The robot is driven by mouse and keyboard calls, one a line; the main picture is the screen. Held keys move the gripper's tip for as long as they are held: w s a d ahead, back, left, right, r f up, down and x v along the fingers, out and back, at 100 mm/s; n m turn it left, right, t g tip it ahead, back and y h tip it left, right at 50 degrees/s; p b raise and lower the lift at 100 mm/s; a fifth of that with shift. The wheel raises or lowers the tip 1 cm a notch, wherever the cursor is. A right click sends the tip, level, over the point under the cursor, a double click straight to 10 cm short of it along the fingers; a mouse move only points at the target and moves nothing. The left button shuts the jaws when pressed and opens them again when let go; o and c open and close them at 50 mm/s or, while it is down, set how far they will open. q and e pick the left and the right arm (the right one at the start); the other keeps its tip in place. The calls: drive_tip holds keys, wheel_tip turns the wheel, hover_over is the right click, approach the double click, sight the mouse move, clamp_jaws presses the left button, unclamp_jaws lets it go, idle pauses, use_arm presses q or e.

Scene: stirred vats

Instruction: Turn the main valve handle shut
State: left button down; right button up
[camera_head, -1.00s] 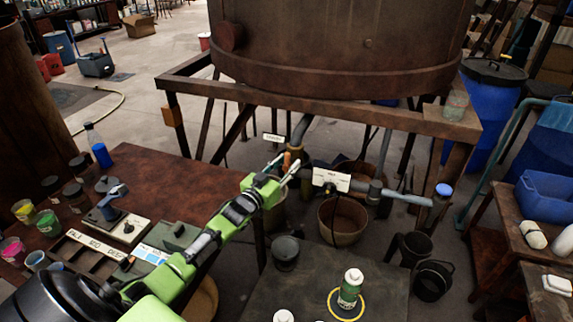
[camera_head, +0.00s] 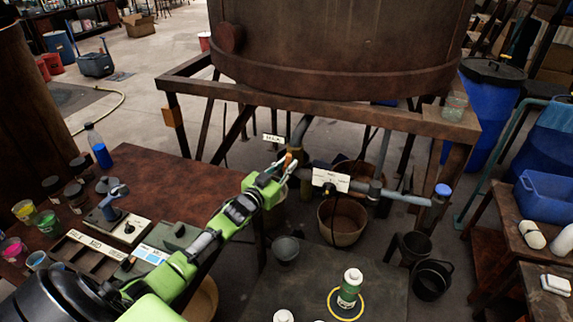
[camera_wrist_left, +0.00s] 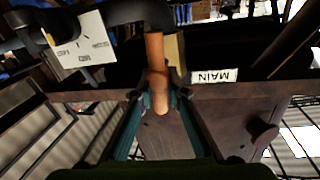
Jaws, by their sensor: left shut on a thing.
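The main valve handle (camera_head: 288,159) is a small orange-brown lever on the pipework below the big brown vat. In the left wrist view the handle (camera_wrist_left: 156,80) stands upright in the picture, with a rounded lower end. My left gripper (camera_head: 284,168) reaches it from the lower left. Its two teal fingers (camera_wrist_left: 160,101) are shut on the handle's lower end, one on each side. A white label reading MAIN (camera_wrist_left: 214,76) shows upside down beside the handle. The valve body behind it is partly hidden. My right gripper is in neither view.
A dark pipe (camera_head: 303,130) comes down close behind the handle. A white plate (camera_head: 331,180) is on the pipe to the right. The vat's frame beam (camera_head: 330,108) runs above. A brown bucket (camera_head: 342,221) stands below. A cluttered table (camera_head: 165,190) lies to the left.

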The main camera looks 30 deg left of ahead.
use_arm(q)
drive_tip(key=m, duration=0.2)
drive_tip(key=m+p, duration=0.1)
drive_tip(key=m, duration=0.1)
drive_tip(key=shift+d+r+g+y+p, duration=0.1)
drive_tip(key=shift+d+g+y+p, duration=0.1)
drive_tip(key=shift+g+y+p, duration=0.15)
drive_tip(key=m+g, duration=0.1)
drive_tip(key=m, duration=0.3)
drive_tip(key=shift+w+d+p, duration=0.1)
drive_tip(key=shift+d+p, duration=0.05)
drive_tip(key=shift+p, duration=0.25)
drive_tip(key=m, duration=0.1)
drive_tip(key=m+y, duration=0.1)
drive_tip(key=m, duration=0.1)
drive_tip(key=shift+d+f, duration=0.15)
drive_tip(key=shift+f, duration=0.1)
drive_tip(key=shift+f+m+g+y, duration=0.2)
drive_tip(key=shift+m+y, duration=0.15)
drive_tip(key=shift+m, duration=0.5)
drive_tip(key=shift+f+m+g+y, duration=0.15)
drive_tip(key=shift+m+y, duration=0.15)
drive_tip(key=shift+m, duration=0.55)
drive_tip(key=shift+r, duration=0.1)
drive_tip(key=c, duration=2)
unclamp_jaws()
drive_tip(key=shift+o, duration=0.2)
